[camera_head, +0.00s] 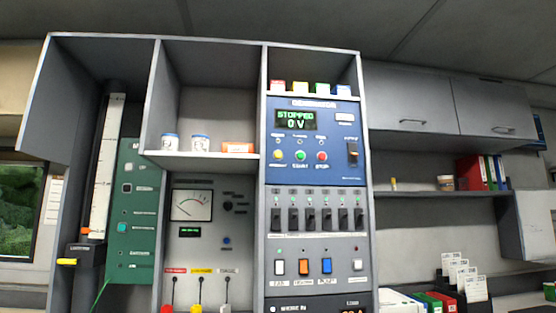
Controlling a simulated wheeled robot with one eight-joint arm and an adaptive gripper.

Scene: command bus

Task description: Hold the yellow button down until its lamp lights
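The yellow button (278,155) is on the blue generator panel (335,172), at the left of a row with a green button (300,155) and a red button (321,156). Small indicators sit in a row above the buttons; they are too small to tell whether any is lit. The panel's display (295,119) reads "STOPPED 0 V" in green. Nothing covers the yellow button. My gripper is not in view.
A dark switch (352,152) is right of the buttons. Below is a row of black breakers (310,219), then white, orange and blue rocker switches. Colored items (320,89) stand on the shelf above. A green panel (133,210) is at left.

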